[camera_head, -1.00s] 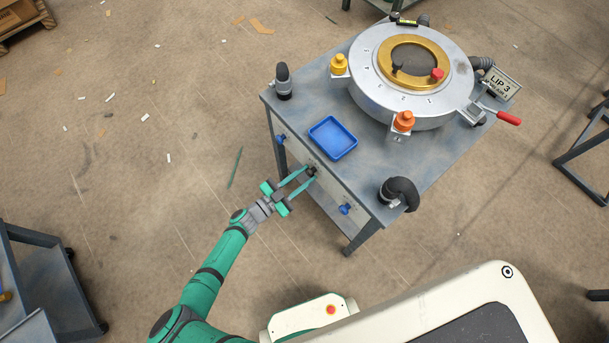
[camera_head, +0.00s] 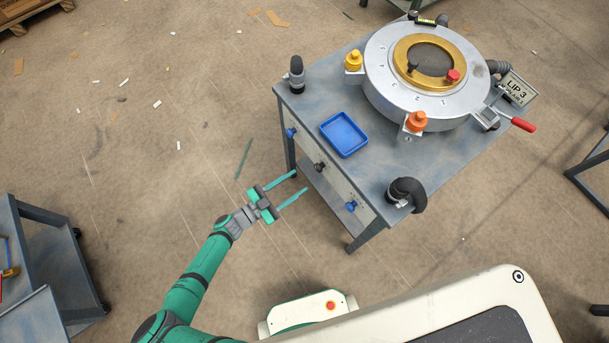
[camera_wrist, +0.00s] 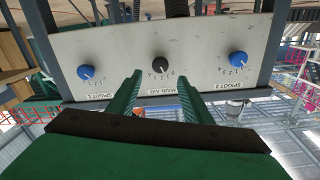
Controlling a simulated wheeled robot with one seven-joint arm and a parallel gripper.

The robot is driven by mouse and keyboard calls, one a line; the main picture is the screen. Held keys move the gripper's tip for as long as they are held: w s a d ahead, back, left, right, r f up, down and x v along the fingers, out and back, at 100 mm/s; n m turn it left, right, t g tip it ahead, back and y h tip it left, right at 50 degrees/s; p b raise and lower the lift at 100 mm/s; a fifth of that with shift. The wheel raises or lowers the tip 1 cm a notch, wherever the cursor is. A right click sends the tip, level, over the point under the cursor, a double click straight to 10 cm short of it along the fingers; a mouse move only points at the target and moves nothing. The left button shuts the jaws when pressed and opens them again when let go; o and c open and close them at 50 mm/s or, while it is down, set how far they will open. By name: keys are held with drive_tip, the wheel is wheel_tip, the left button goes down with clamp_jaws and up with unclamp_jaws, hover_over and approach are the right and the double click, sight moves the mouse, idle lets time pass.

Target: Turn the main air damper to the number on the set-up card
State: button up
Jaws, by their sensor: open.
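The main air damper is a black knob (camera_head: 320,167) in the middle of the table's front panel. In the wrist view this knob (camera_wrist: 160,65) sits above an upside-down "MAIN AIR" label and a small numbered scale; I cannot tell which number it points to. My gripper (camera_head: 300,183) is open and empty, in front of the panel and apart from the knob. In the wrist view its fingers (camera_wrist: 160,84) point toward the knob, one on either side. The set-up card (camera_head: 517,87) stands at the table's back right; it reads "LIP 3", with a smaller line too blurred to read surely.
Blue spigot knobs flank the black one, one (camera_wrist: 86,72) at left and one (camera_wrist: 238,58) at right. The table (camera_head: 345,90) holds a blue tray (camera_head: 344,134), a round metal die (camera_head: 385,102) and a black hose elbow (camera_head: 407,192). The floor left of the table is mostly clear.

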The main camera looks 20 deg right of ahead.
drive_tip(key=v, duration=0.3)
idle(0.6)
drive_tip(key=s+a+r+n+t+y, duration=0.3)
drive_tip(key=s+a+n+t+y, duration=0.15)
drive_tip(key=s, duration=0.35)
drive_tip(key=s+a+r+n+t+y, duration=0.3)
drive_tip(key=s+a, duration=0.2)
drive_tip(key=s, duration=0.4)
drive_tip(key=s+d+r+n+t+y, duration=0.1)
drive_tip(key=s+d+r+n+y, duration=0.1)
drive_tip(key=r, duration=0.5)
drive_tip(key=s+d+r+n+y, duration=0.3)
drive_tip(key=s+r+n+y, duration=0.2)
drive_tip(key=r+n+y, duration=0.2)
drive_tip(key=shift+d+r+t, duration=0.15)
drive_tip(key=shift+r+t, duration=0.2)
